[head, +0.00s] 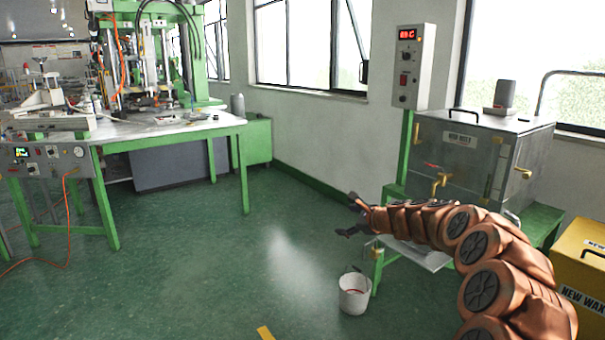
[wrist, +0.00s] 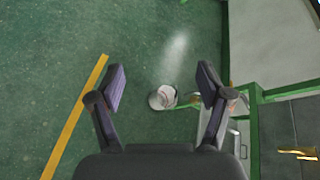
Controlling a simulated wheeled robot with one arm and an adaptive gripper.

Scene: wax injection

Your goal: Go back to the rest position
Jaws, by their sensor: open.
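My gripper (head: 352,216) is open and empty in the head view, at the end of my brown arm, which reaches in from the lower right. It hangs in the air to the left of the wax melter's green stand. The bucket (head: 354,293) stands on the floor below my arm in the head view, with something reddish inside.
A metal wax melter (head: 480,160) and a control box (head: 412,66) stand at the right. A yellow wax bin (head: 583,265) is at the far right. A green-legged table (head: 170,135) with a press stands at the left. The floor (head: 230,260) between is clear.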

